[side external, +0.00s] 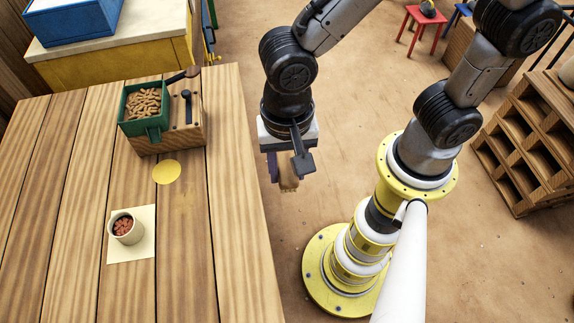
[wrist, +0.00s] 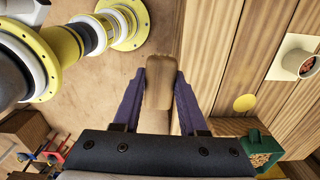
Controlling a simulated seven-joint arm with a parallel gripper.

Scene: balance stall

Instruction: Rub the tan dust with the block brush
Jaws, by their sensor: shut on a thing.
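My gripper (side external: 288,172) hangs just off the right edge of the table in the side view. Its two purple fingers, also seen in the wrist view (wrist: 160,85), are shut on the block brush (wrist: 159,90), a tan-brown block. The lower end of the brush (side external: 289,185) shows below the fingers in the side view.
The wooden table (side external: 80,190) bears a flat yellow disc (side external: 166,172), a wooden box with a green tray (side external: 136,120) of brown pieces, and a cup (side external: 128,228) of reddish bits on a pale square (side external: 145,250). The table between gripper and disc is clear.

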